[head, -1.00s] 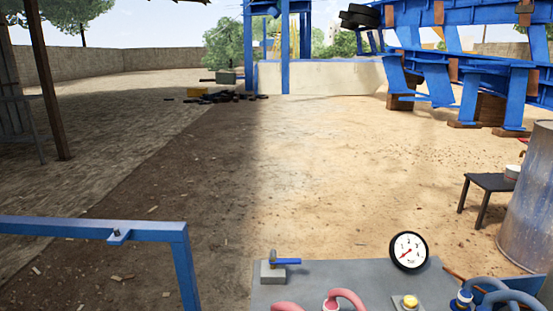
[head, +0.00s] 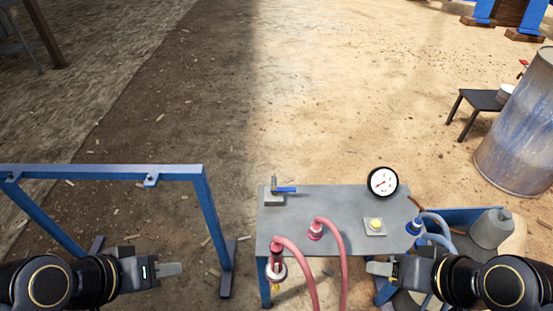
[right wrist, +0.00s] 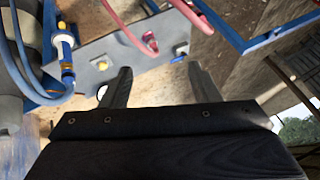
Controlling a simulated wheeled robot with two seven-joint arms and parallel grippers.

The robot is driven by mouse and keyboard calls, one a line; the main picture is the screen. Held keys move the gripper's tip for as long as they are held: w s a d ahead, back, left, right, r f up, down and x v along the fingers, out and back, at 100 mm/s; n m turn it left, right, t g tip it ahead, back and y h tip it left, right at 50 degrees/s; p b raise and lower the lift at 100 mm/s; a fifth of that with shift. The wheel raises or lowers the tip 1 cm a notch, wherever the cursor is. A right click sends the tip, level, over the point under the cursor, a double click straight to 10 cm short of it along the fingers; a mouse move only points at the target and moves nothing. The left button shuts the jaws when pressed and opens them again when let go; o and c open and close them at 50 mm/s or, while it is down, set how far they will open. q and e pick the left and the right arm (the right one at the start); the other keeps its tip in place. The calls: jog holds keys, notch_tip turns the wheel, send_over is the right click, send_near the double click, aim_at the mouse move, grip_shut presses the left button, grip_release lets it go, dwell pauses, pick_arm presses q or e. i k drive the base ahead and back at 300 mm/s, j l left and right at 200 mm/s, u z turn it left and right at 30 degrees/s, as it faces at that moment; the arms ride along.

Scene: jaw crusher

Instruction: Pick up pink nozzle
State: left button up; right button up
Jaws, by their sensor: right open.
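Two pink hoses end at a grey bench. One ends in a pink nozzle (head: 277,264) with a white collar and yellow tip at the bench's front left edge. The other ends in a pink fitting (head: 315,231) on the bench top, also visible in the right wrist view (right wrist: 151,44). My right gripper (head: 370,268) is right of both hoses, near the bench's front edge. In the right wrist view its fingers (right wrist: 161,86) are apart with nothing between them. My left gripper (head: 180,269) is left of the bench, apart from the nozzle; its finger gap is hidden.
The bench (head: 345,203) carries a gauge (head: 383,182), a blue-handled valve (head: 285,190) and a yellow button (head: 376,224). A blue hose fitting (head: 414,227) is at its right end. A blue frame (head: 110,172) stands left. A barrel (head: 520,135) and black stool (head: 480,100) stand right.

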aim_at(275, 270)
jog(key=k+u, duration=0.35)
jog(key=k+j+u, duration=0.1)
jog(key=u, duration=0.25)
jog(key=k+j+u, duration=0.15)
jog(key=u, duration=0.2)
jog(key=k, duration=0.1)
